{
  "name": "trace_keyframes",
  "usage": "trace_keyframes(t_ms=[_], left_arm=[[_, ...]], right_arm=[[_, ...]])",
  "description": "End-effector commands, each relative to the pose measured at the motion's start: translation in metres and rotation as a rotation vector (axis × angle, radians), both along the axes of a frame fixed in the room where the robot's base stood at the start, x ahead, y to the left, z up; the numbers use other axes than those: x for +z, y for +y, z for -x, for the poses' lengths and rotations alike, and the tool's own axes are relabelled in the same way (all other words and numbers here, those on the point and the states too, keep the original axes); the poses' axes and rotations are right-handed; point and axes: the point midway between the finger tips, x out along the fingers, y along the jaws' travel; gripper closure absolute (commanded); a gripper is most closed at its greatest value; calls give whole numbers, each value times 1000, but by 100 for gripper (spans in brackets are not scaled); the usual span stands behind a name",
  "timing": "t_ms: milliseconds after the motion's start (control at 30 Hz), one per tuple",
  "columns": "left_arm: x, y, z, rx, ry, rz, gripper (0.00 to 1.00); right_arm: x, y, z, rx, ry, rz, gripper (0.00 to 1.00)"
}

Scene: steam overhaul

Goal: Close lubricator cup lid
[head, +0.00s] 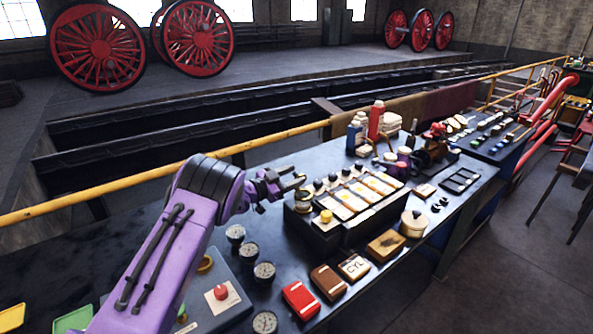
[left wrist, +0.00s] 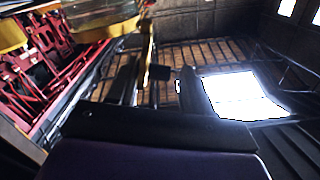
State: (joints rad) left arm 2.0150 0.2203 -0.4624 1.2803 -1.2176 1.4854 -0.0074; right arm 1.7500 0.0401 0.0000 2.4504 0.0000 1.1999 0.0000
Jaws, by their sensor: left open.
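The lubricator (head: 335,236) is a long black box on the dark bench, with a row of pale and yellow panels and several small dark knobs along its top. My left gripper (head: 301,181) is open and empty, just above and behind the brass cup. I cannot tell whether it touches anything. The left wrist view shows no lubricator that I can make out.
Round gauges (head: 264,271) and a panel with a red button (head: 221,292) lie left of the lubricator. A red box (head: 301,299), a round tin (head: 414,223) and bottles (head: 376,120) stand around it. A yellow rail (head: 130,181) runs behind the bench.

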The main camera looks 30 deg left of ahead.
Motion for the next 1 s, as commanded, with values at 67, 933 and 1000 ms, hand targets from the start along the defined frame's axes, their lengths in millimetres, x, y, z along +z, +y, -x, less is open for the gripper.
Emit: trace_keyframes(t_ms=[67, 933, 1000], left_arm=[[1, -4, -8, -2, 0, 1, 50], [-1, -9, -14, -4, -1, -7, 93], [-1, -9, -14, -4, -3, -10, 93]], right_arm=[[4, 0, 0, 0, -1, 1, 57], [3, 0, 0, 0, 0, 0, 57], [2, 0, 0, 0, 0, 0, 57]])
